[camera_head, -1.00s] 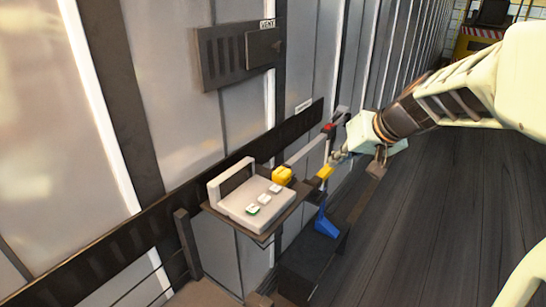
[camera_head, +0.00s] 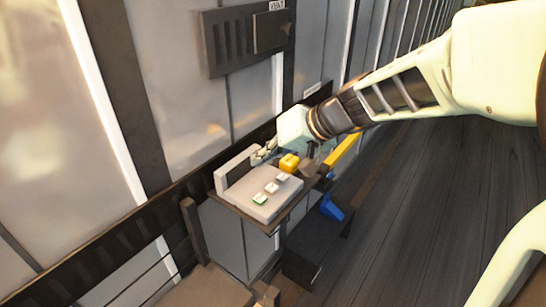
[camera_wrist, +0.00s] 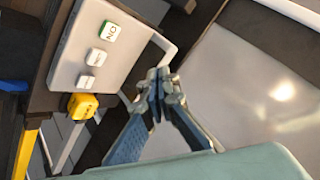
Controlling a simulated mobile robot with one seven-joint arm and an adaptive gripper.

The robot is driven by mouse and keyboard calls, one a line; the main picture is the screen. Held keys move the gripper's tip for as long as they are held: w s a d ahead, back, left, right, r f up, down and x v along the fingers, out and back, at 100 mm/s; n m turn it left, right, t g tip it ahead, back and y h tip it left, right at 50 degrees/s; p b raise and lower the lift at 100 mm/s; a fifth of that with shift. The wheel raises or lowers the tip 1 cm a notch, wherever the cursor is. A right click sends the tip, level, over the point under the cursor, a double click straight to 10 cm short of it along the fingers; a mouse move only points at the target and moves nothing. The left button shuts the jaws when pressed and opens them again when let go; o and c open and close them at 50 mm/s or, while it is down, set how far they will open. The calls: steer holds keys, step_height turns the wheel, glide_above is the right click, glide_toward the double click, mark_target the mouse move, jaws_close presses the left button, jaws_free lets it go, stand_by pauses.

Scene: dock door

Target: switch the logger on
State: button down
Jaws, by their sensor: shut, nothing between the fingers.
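The logger (camera_head: 250,208) is a pale grey box with an upright handle (camera_head: 233,169) on a dark shelf against the wall. Its face carries a row of small buttons; the green-marked one (camera_head: 260,199) is at the near end. In the wrist view the logger (camera_wrist: 68,52) is at upper left, and this button (camera_wrist: 110,31) reads ON, with two plain white buttons (camera_wrist: 96,57) beside it.
A yellow block (camera_head: 289,163) sits at the logger's far end, close to my gripper. A yellow bar (camera_head: 343,150) and a blue part (camera_head: 331,208) are beyond the shelf. A vent panel (camera_head: 245,38) is on the wall above. The floor at right is clear.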

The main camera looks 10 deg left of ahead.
steer(key=b, duration=0.5)
glide_above(263, 199)
step_height(263, 199, down, 7)
steer(key=shift+w+f, duration=0.15)
steer(key=shift+f+b, duration=0.8)
steer(key=shift+b, duration=0.05)
stand_by(0.5)
steer(key=shift+f+b, duration=0.45)
steer(key=shift+b, duration=0.3)
steer(key=shift+f+b, duration=0.5)
steer(key=shift+b, duration=0.2)
stand_by(0.5)
steer(key=shift+r, duration=0.15)
steer(key=shift+r+p, duration=0.45)
steer(key=shift+r, duration=0.4)
steer(key=shift+r+p, duration=1.45)
steer(key=shift+r, duration=1.05)
